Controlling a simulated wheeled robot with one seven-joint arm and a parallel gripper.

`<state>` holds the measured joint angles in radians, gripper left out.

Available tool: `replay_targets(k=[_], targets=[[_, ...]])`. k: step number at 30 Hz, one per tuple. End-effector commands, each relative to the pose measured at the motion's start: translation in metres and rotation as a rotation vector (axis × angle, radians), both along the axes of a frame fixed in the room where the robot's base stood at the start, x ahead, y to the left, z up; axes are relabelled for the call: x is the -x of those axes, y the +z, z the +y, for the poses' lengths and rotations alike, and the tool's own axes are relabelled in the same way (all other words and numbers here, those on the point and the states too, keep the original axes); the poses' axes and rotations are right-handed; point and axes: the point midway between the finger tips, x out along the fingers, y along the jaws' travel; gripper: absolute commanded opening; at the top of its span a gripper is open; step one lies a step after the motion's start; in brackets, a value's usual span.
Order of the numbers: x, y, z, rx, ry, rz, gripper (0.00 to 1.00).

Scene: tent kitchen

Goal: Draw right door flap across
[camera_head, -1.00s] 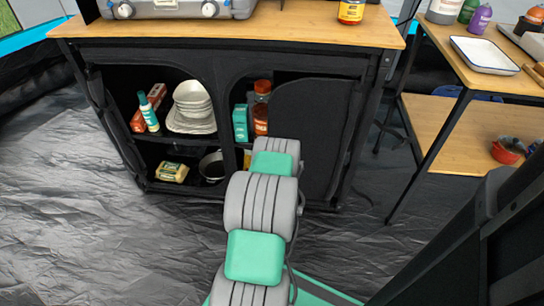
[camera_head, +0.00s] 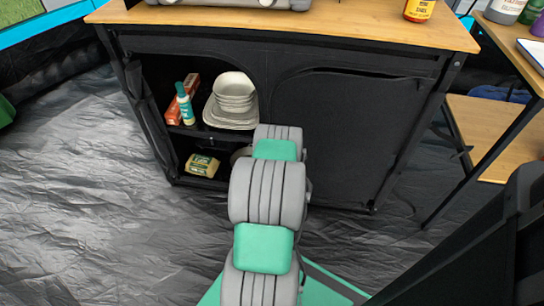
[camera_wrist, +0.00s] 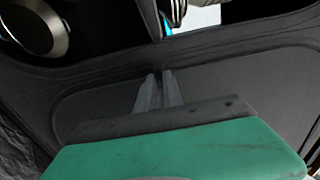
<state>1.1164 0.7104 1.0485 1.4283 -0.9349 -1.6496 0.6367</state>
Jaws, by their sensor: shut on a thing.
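The right door flap (camera_head: 355,140) is a black fabric panel on the front of the black cabinet. In the head view it spans the right opening, with its upper edge a little slack near the top right. My gripper (camera_wrist: 158,82) shows in the wrist view with its two grey fingers close together against the dark fabric. It is shut on the flap, though the pinched part is hard to make out. In the head view my arm hides the gripper and the flap's left edge.
The cabinet's left opening stands open, with stacked bowls (camera_head: 233,98), a teal bottle (camera_head: 184,104) and a yellow package (camera_head: 202,164) on its shelves. A wooden top (camera_head: 300,30) lies above. A side table (camera_head: 495,130) stands at the right.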

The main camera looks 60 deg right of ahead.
Motion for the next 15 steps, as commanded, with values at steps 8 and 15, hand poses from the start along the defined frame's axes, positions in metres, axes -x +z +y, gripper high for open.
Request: replay_targets(k=[8,15], targets=[[-0.0021,-0.0004,0.0007,-0.002,0.006,0.000,0.26],[0.0006,-0.0002,-0.0012,-0.002,0.000,0.000,0.33]])
